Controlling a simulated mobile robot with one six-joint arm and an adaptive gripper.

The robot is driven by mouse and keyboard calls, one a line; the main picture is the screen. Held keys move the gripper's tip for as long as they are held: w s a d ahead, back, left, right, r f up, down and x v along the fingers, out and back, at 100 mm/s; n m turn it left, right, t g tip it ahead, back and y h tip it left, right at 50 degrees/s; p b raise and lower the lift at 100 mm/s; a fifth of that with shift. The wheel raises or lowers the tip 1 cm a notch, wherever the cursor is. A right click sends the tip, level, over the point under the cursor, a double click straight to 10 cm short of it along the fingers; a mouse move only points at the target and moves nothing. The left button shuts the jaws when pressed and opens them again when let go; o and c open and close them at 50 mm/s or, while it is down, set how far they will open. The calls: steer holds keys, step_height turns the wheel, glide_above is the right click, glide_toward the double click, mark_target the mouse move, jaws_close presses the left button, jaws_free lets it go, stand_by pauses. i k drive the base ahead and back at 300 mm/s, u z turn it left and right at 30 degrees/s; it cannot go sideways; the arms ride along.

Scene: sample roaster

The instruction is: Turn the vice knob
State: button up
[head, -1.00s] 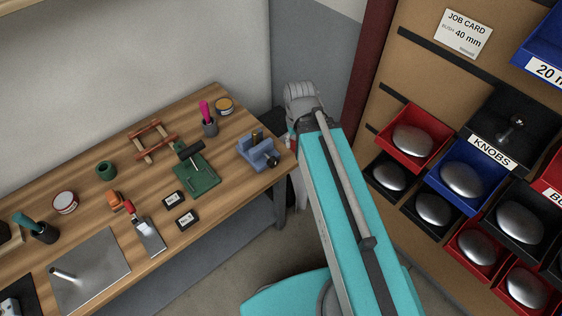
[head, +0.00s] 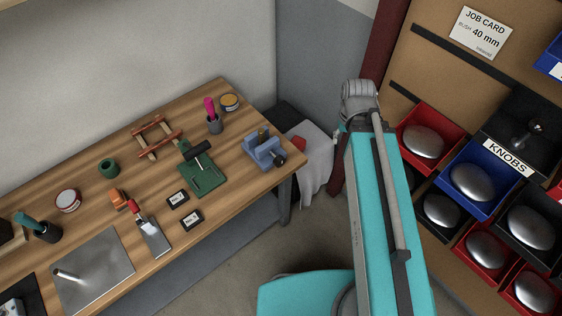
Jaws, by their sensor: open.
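The blue vice (head: 264,149) stands at the right end of the wooden workbench, near its front right corner. Its dark round knob (head: 279,159) shows on the vice's right side, and nothing touches it. My teal arm rises at the right of the bench, clear of the vice in the picture. My gripper does not show; only the arm's links and a grey joint are in view.
A grey cloth (head: 316,160) hangs beyond the bench's right end. A rack with bins, one labelled KNOBS (head: 470,182), fills the right.

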mark_target(279, 160)
steer(key=k, duration=1.8)
steer(key=u, duration=0.75)
steer(key=i, duration=1)
